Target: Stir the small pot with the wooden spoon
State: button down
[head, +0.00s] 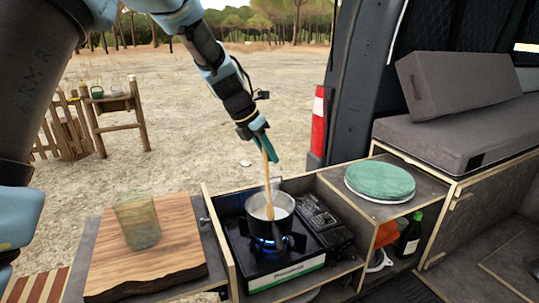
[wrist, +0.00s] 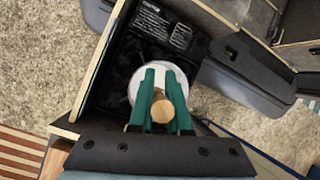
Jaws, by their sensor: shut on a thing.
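The small pot (head: 270,212) stands on the camping stove (head: 285,262), with a blue flame showing under it. The wooden spoon (head: 267,180) is upright and slightly tilted, with its lower end inside the pot. My gripper (head: 262,148) is above the pot, shut on the upper part of the spoon handle. In the wrist view, the green fingers of my gripper (wrist: 160,107) hold the round end of the spoon (wrist: 162,111). The pot's pale rim and inside (wrist: 134,84) show behind the fingers. The spoon's tip is hidden in the pot.
A wooden cutting board (head: 180,245) with a translucent green cup (head: 137,220) on it lies left of the stove. A green round lid or plate (head: 380,180) sits on the shelf to the right. A dark green bottle (head: 410,235) stands below. Raised wooden panels border the stove.

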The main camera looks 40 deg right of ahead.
jog(key=shift+r, duration=0.1)
notch_tip(320, 180, up, 8)
jog(key=w, duration=0.1)
jog(key=shift+w+d, duration=0.25)
dwell(0.6)
dwell(0.6)
